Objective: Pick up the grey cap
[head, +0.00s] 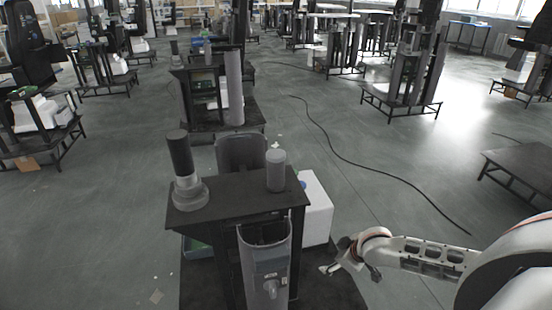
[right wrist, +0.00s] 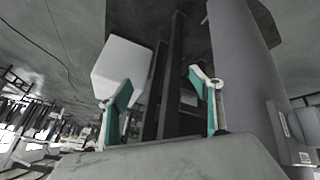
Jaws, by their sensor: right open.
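A plain grey cylinder with a lighter top (head: 276,170), which may be the grey cap, stands upright on the right of a small dark table (head: 228,196). A grey flanged piece (head: 190,194) with a dark upright cylinder (head: 179,153) stands on the table's left; I cannot tell for sure which piece is the cap. My right gripper (head: 332,268) is low, to the right of the table and below its top, apart from both pieces. In the right wrist view its teal-padded fingers (right wrist: 160,84) are open with nothing between them. My left gripper is not in view.
A white box (head: 316,208) stands beside the table on the right, near my right gripper. A grey tube-like column (head: 265,262) stands at the table's front; a large grey column shows in the right wrist view (right wrist: 245,80). A cable (head: 350,160) crosses the floor behind.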

